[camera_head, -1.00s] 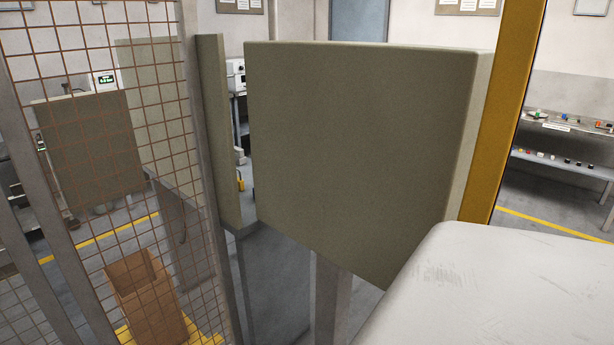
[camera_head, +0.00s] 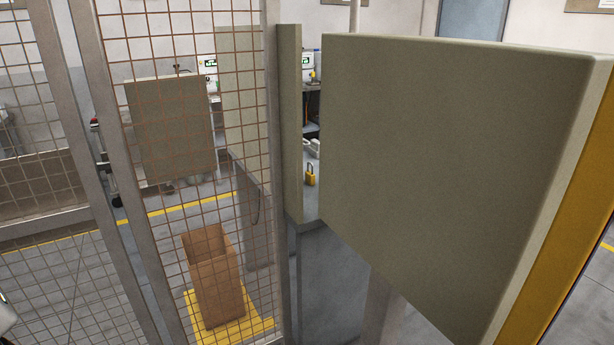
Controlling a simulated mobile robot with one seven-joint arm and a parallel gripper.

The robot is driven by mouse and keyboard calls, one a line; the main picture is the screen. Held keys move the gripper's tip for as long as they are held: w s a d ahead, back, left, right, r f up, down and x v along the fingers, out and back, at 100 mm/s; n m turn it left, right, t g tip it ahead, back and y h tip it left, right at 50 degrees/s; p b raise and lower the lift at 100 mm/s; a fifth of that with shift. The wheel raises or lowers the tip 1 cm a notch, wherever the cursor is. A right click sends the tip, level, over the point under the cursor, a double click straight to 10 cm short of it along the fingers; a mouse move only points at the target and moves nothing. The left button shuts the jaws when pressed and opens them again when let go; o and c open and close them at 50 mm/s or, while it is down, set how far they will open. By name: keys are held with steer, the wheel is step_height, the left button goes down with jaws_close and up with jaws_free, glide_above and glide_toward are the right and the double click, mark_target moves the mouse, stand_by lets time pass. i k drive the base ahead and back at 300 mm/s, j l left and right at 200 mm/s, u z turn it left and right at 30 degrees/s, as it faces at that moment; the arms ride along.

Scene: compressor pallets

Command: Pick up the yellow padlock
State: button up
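A small yellow padlock (camera_head: 310,179) shows in the head view, in the narrow gap between a thin green-grey panel on its left and a large green-grey panel on its right. It appears to sit upright on a grey surface, with its shackle at the top. The large panel's edge is close to it in the picture. My gripper is not in view.
A large green-grey panel (camera_head: 450,170) fills the right side, with a yellow post (camera_head: 570,235) beside it. Wire mesh fencing (camera_head: 170,110) stands on the left. Behind it an open cardboard box (camera_head: 214,283) stands on a yellow floor patch.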

mark_target(310, 178)
steer(key=k, duration=0.55)
steer(key=k+z, duration=0.1)
steer(key=z, duration=1.1)
steer(key=i+l+z, duration=0.15)
steer(key=z, duration=1.1)
steer(key=i+j, duration=0.15)
steer(key=i, duration=0.45)
steer(key=i+j, duration=0.15)
steer(key=i, duration=0.5)
steer(key=i+l+u, duration=0.1)
steer(key=i+u, duration=0.4)
steer(key=i, duration=0.65)
steer(key=i+u, duration=1)
steer(key=i+j+u, duration=0.1)
steer(key=i+u, duration=0.65)
steer(key=u, duration=0.25)
